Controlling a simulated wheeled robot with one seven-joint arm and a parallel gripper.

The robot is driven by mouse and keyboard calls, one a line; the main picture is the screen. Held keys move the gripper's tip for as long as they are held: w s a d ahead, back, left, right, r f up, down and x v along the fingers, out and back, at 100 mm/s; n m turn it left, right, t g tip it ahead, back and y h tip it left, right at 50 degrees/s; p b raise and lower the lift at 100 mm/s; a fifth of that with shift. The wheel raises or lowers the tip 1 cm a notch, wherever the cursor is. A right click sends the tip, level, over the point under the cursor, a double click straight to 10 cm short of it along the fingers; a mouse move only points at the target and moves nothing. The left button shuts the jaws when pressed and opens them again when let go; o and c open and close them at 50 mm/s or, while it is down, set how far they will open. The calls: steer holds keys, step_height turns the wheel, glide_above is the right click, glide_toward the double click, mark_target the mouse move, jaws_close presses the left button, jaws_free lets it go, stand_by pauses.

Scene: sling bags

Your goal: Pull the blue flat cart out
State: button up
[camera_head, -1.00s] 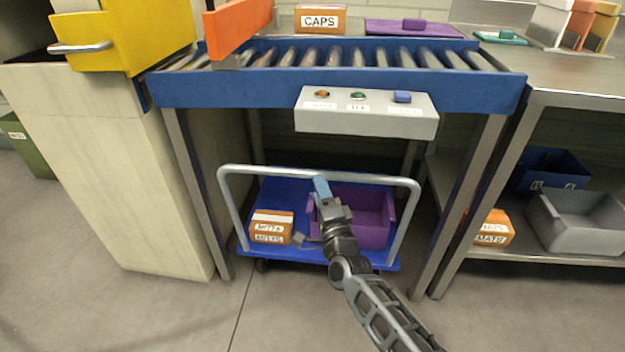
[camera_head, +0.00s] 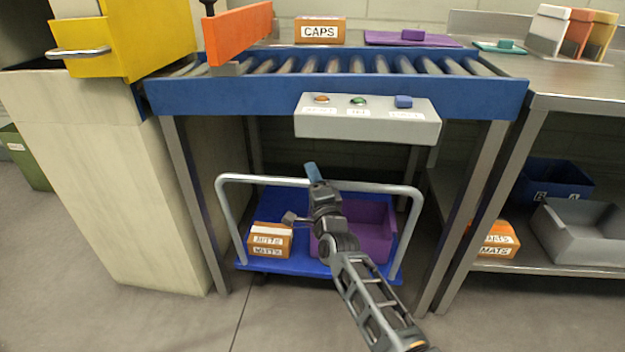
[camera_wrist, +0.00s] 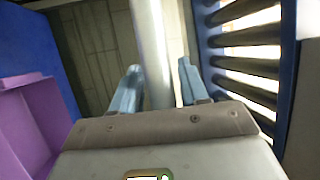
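The blue flat cart (camera_head: 283,266) stands on the floor under the conveyor, with a grey tubular handle (camera_head: 270,180) across its front. A purple bin (camera_head: 372,240) and an orange labelled box (camera_head: 270,240) sit on its deck. My gripper (camera_head: 312,175) is at the middle of the handle's top bar. In the wrist view the two blue fingers (camera_wrist: 160,88) are apart, with the grey handle bar (camera_wrist: 150,45) running between them. I see gaps beside the bar, so the fingers do not appear closed on it. The purple bin also shows at the left of the wrist view (camera_wrist: 25,120).
The blue conveyor (camera_head: 330,95) with a grey button panel (camera_head: 366,122) is above the cart, its legs on both sides. A wooden cabinet (camera_head: 120,200) stands left, a metal shelf (camera_head: 555,268) right. The floor in front is clear.

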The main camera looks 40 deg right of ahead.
jaws_close()
stand_by(0.4)
